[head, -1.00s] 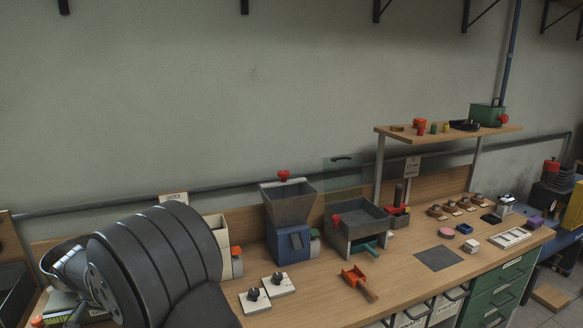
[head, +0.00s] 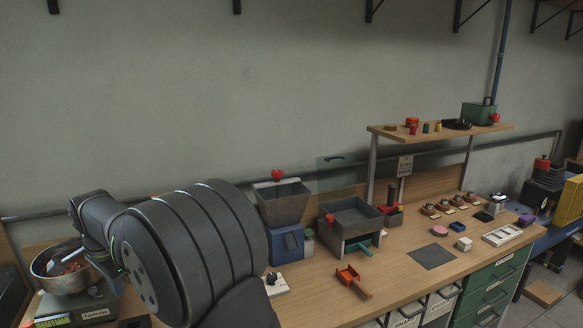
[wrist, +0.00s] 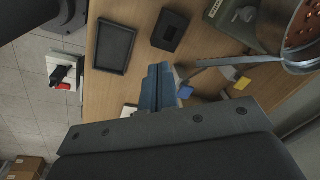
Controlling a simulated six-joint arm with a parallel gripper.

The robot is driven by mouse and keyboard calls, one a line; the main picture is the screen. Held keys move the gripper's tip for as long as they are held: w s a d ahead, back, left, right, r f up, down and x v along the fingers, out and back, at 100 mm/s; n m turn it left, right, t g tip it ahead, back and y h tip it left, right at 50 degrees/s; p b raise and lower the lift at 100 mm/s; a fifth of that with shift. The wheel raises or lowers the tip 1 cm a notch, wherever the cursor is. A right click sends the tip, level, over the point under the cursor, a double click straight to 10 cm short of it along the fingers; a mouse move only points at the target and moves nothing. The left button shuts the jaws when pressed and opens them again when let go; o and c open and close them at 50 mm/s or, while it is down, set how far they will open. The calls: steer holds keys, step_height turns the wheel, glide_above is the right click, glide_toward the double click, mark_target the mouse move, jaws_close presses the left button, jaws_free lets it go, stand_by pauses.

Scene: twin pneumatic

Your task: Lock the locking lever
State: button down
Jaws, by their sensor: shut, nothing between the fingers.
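My gripper (wrist: 159,70) shows in the wrist view with its two blue-grey fingers pressed together and nothing between them. It is above the wooden bench top. In the head view my arm fills the lower left and the fingers are hidden. I cannot tell for sure which part is the locking lever. Red parts show on the blue-based hopper machine (head: 288,240), on the grey bin stand (head: 352,215) and on a dark device (head: 393,213) beside it. In the wrist view, a white block with a black and red part (wrist: 64,76) lies beyond the bench edge.
A metal bowl (head: 40,267) of reddish pieces stands on a green scale (head: 75,305) at the left. It also shows in the wrist view (wrist: 285,58), near a dark tray (wrist: 114,46) and a black box (wrist: 170,31). An orange scoop (head: 353,280) lies on the bench.

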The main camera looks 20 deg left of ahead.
steer(key=c, duration=1.4)
jaws_free()
steer(key=s+a+r+n+h, duration=0.15)
steer(key=s+r+n, duration=0.25)
steer(key=s+n, duration=0.55)
steer(key=f+n, duration=0.1)
steer(key=f, duration=0.4)
steer(key=w+f+n, duration=0.1)
steer(key=f, duration=0.5)
steer(key=w+f+n, duration=0.1)
steer(key=f, duration=0.5)
steer(key=shift+w+a+g, duration=0.15)
steer(key=shift+w+g, duration=0.1)
steer(key=shift+g, duration=0.15)
steer(key=shift+c, duration=0.4)
jaws_close()
